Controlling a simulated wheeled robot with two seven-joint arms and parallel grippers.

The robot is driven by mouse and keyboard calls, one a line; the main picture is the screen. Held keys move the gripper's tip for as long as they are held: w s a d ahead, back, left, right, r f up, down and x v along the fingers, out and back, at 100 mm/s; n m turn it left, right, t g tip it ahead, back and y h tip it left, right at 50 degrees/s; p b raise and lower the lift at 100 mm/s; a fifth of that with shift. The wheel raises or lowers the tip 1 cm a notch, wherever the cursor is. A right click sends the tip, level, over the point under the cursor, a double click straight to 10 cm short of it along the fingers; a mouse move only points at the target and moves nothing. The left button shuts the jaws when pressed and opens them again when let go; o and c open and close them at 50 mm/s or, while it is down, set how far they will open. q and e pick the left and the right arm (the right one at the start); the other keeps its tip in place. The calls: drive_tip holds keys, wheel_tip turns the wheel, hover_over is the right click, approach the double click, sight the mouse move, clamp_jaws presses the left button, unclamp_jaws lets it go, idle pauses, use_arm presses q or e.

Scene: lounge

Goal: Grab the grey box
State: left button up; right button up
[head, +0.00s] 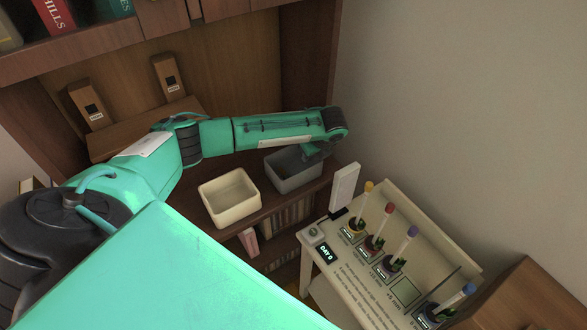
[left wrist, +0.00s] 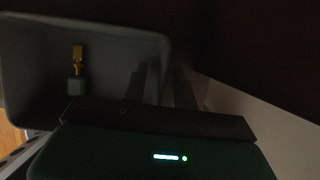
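The grey box (head: 296,183) is an open-topped bin on the wooden shelf, right of a cream box (head: 230,202). My left arm reaches across from the left, and my left gripper (head: 316,153) points down at the grey box's far right side. In the left wrist view, the grey box (left wrist: 112,60) fills the left part, with a small yellow-and-grey item (left wrist: 77,70) inside. My left gripper (left wrist: 160,85) looks open there, one dark finger inside the box and the other outside its wall. The picture is dark, so contact is unclear. My right gripper is not in view.
A light stand (head: 400,290) with several coloured-top tubes in pots is at the lower right, with a white upright panel (head: 343,186) at its corner. Wooden speakers (head: 168,77) stand behind the arm. The wall is close on the right. Books sit below the shelf.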

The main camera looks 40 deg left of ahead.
use_arm(q)
drive_tip(key=shift+f, duration=0.1)
idle(0.3)
clamp_jaws()
